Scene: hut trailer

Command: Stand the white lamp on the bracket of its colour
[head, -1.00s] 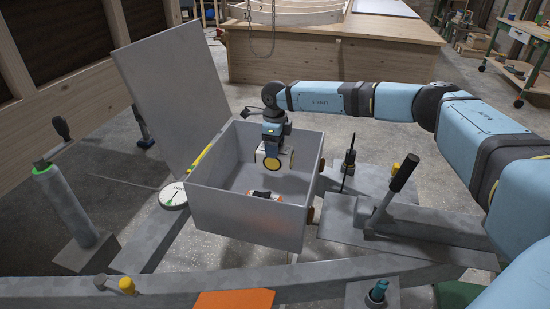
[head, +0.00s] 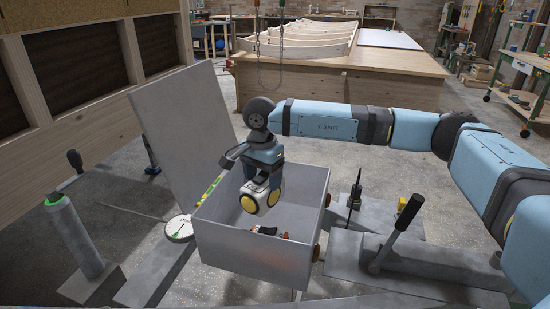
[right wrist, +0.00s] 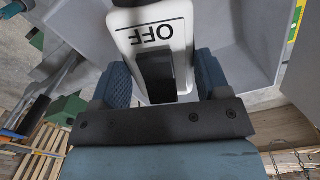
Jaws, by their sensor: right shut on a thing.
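The white lamp (head: 260,193) has a white body and round yellow discs. My right gripper (head: 263,172) is shut on it and holds it over the open grey box. In the right wrist view, the lamp's white face (right wrist: 152,37), marked OFF, shows beyond the fingers. A black part of it (right wrist: 157,77) lies between the fingers. I cannot make out a white bracket in these frames. My left gripper is not in view.
The grey box (head: 255,248) has its lid (head: 185,125) raised at the left. An orange and black item (head: 268,231) lies inside. A gauge (head: 179,228) and a green-ringed cylinder (head: 75,235) stand left. A black-handled lever (head: 396,235) stands right.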

